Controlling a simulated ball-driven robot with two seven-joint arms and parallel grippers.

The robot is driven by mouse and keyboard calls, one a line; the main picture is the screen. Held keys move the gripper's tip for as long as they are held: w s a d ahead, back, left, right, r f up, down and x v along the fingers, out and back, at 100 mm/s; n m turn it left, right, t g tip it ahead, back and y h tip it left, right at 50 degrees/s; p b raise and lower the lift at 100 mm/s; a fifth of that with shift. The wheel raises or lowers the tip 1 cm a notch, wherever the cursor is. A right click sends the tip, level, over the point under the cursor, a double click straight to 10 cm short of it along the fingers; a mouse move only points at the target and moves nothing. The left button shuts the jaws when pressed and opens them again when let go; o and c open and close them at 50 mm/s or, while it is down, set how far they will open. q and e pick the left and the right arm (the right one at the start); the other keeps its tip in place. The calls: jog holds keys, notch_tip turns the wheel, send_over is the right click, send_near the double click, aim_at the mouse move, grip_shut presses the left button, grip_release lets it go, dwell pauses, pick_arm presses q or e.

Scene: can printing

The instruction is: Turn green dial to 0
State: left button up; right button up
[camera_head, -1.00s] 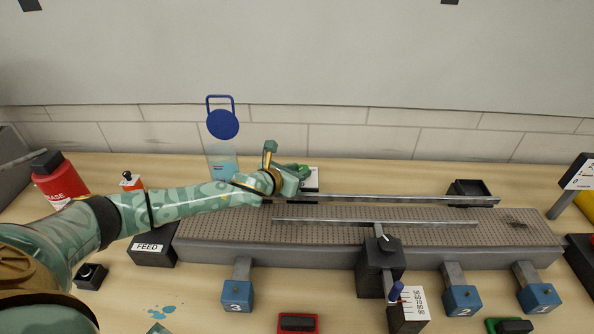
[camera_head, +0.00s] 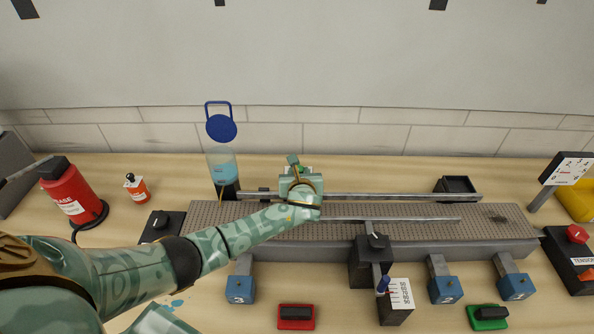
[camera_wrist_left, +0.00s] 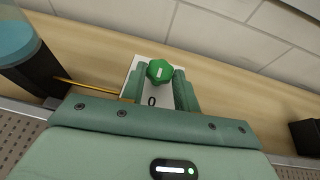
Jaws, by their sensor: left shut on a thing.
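The green dial (camera_wrist_left: 160,72) shows in the left wrist view on a white plate (camera_wrist_left: 152,104). It is a lobed knob with a short white mark on its face. A dark 0 is printed on the plate, on the side nearer my palm. My left gripper (camera_head: 298,170) has one finger on each side of the dial and is shut on it. In the head view the gripper reaches over the back edge of the conveyor and hides the dial. Other markings on the plate are hidden. My right gripper is not in view.
A clear container of blue liquid (camera_head: 222,168) with a raised blue lid stands left of the gripper. A metal rail (camera_head: 400,196) runs along the conveyor (camera_head: 215,222). A black tray (camera_head: 457,189) stands at the back right. A red bottle (camera_head: 68,192) stands at the far left.

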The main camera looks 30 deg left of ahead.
pick_arm(q)
jog(key=shift+w+d+n+g+y, duration=0.1)
jog(key=shift+n+g+y, duration=0.2)
jog(key=shift+n+y, duration=0.35)
jog(key=o, duration=1)
jog(key=shift+c, duration=0.2)
jog(key=p+v, duration=0.3)
jog(key=v, duration=1.3)
jog(key=shift+d, duration=0.15)
